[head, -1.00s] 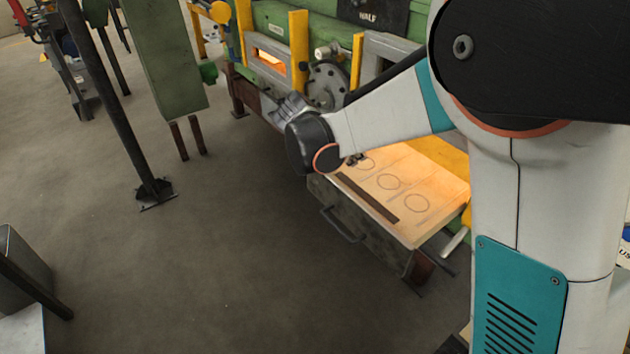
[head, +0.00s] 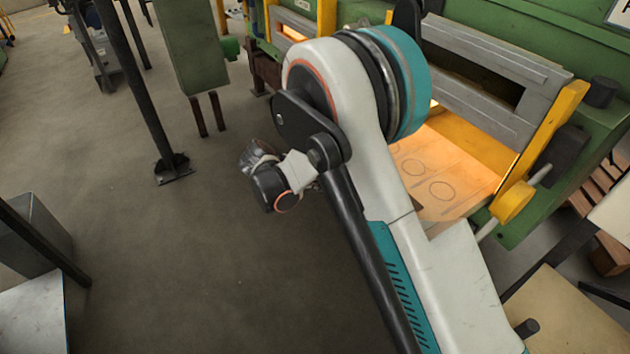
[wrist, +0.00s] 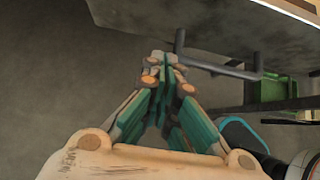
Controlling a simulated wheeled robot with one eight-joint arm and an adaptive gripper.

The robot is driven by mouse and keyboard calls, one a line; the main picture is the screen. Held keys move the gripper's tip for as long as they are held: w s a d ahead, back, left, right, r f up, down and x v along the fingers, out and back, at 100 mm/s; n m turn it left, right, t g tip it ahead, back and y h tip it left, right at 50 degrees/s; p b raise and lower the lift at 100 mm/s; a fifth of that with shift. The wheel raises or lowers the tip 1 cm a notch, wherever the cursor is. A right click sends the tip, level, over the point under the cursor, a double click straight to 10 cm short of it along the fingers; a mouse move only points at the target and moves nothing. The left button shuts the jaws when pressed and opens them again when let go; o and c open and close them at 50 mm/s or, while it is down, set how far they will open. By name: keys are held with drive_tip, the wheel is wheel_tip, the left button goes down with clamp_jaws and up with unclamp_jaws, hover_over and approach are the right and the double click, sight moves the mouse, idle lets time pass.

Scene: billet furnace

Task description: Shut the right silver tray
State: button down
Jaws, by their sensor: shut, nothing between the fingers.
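The right silver tray (head: 450,176) shows its pale top with drawn circles, lit orange, running out of the glowing furnace opening at right. My arm hides its front part in the head view. In the wrist view a dark edge of the tray (wrist: 232,22) and its bar handle (wrist: 222,69) show at upper right. My gripper (wrist: 162,62) is shut and empty, its fingertips just left of the handle; I cannot tell whether they touch. In the head view my gripper (head: 249,156) is left of the tray, over the floor.
The green furnace (head: 590,110) has a grey raised door (head: 495,80) above the tray and a yellow post beside it. A green cabinet on legs (head: 193,50) and a dark pole (head: 140,90) stand at left.

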drive_tip(key=w+d+f+b, duration=0.1)
drive_tip(key=w+d+f, duration=0.2)
drive_tip(key=d, duration=0.3)
drive_tip(key=shift+w+f+b, duration=0.15)
drive_tip(key=shift+w+b, duration=0.2)
drive_tip(key=shift+w, duration=0.15)
drive_tip(key=shift+d, duration=0.1)
drive_tip(key=w+d, duration=0.4)
drive_tip(key=d, duration=0.3)
drive_tip(key=w+d+b, duration=0.1)
drive_tip(key=w+d, duration=0.4)
drive_tip(key=d, duration=0.2)
drive_tip(key=w+d+b, duration=0.1)
drive_tip(key=w+d, duration=0.4)
drive_tip(key=d, duration=0.2)
drive_tip(key=shift+w+d, duration=0.15)
drive_tip(key=shift+w, duration=0.05)
drive_tip(key=shift+w+d, duration=0.3)
drive_tip(key=shift+d, duration=0.1)
